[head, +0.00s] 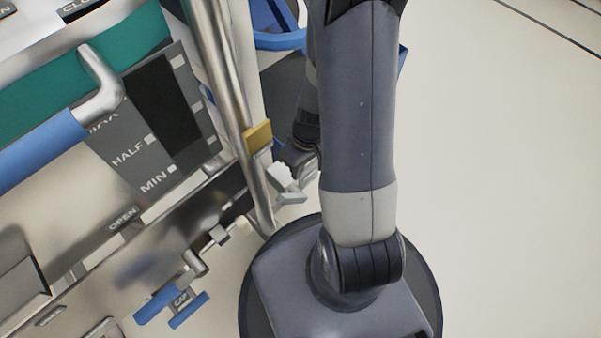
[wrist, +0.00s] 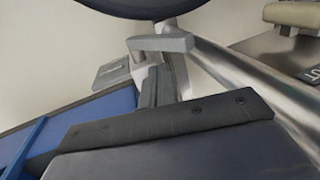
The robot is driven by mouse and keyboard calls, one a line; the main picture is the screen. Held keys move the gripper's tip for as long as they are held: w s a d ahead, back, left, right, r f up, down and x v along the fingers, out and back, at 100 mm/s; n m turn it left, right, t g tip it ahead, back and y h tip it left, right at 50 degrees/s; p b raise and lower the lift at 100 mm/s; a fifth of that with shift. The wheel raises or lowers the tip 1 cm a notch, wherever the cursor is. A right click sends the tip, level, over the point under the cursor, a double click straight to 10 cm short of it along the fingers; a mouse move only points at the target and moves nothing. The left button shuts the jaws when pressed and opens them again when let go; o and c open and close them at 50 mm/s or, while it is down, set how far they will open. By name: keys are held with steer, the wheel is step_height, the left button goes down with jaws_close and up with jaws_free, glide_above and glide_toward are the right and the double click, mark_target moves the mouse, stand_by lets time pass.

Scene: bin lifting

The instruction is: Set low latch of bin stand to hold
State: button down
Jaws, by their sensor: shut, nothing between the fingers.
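My gripper (head: 287,188) is low beside the metal post in the head view, partly hidden behind my arm. Its fingers are shut with nothing between them. The wrist view shows the gripper (wrist: 160,70) with its tips near a slanting metal tube. Blue parts (head: 278,40), probably of the bin stand, show behind my arm. A blue surface with a raised blue bar (wrist: 22,150) fills the lower left of the wrist view. A flat grey plate (wrist: 110,72) lies just left of the fingers. I cannot tell whether it is the low latch. The latch setting is not readable.
A metal post (head: 228,75) with a yellow block (head: 258,137) stands left of my gripper. The machine panel (head: 140,150) reads HALF and MIN. A blue-handled bar (head: 45,145) juts out in front. Open floor (head: 500,180) lies right.

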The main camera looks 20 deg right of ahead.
step_height(320, 180, up, 6)
steer(key=a+p, duration=0.1)
steer(key=p, duration=0.1)
steer(key=shift+s, duration=0.2)
steer(key=shift+a, duration=0.1)
